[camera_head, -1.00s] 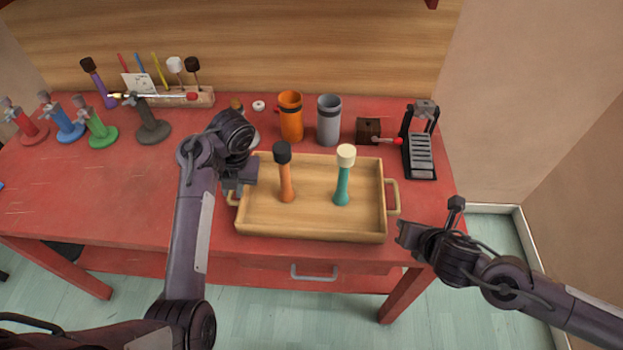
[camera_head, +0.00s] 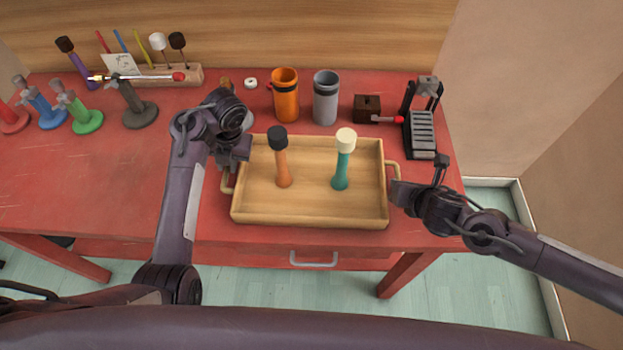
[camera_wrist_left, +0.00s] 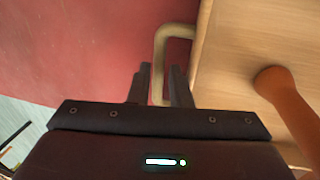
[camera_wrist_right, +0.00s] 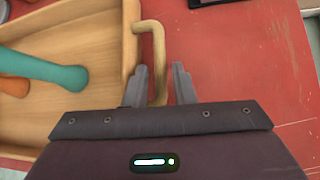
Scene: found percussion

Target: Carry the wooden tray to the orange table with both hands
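The wooden tray (camera_head: 310,214) rests on the red table with two mallets standing in it, one orange with a black head (camera_head: 282,165) and one teal with a cream head (camera_head: 342,165). My left gripper (camera_head: 236,158) is at the tray's left handle; in the left wrist view its open fingers (camera_wrist_left: 160,85) have the handle (camera_wrist_left: 160,60) between them. My right gripper (camera_head: 396,192) is beside the right handle (camera_head: 393,172); in the right wrist view its open fingers (camera_wrist_right: 161,85) have the handle (camera_wrist_right: 158,50) between them. No orange table is in view.
The red table (camera_head: 120,190) also holds an orange cup (camera_head: 285,98), a grey cup (camera_head: 325,100), a small dark box (camera_head: 367,108) and a black stand (camera_head: 421,130) behind the tray. Coloured clamp stands and a mallet rack (camera_head: 165,76) are at the back left. The table's front left is clear.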

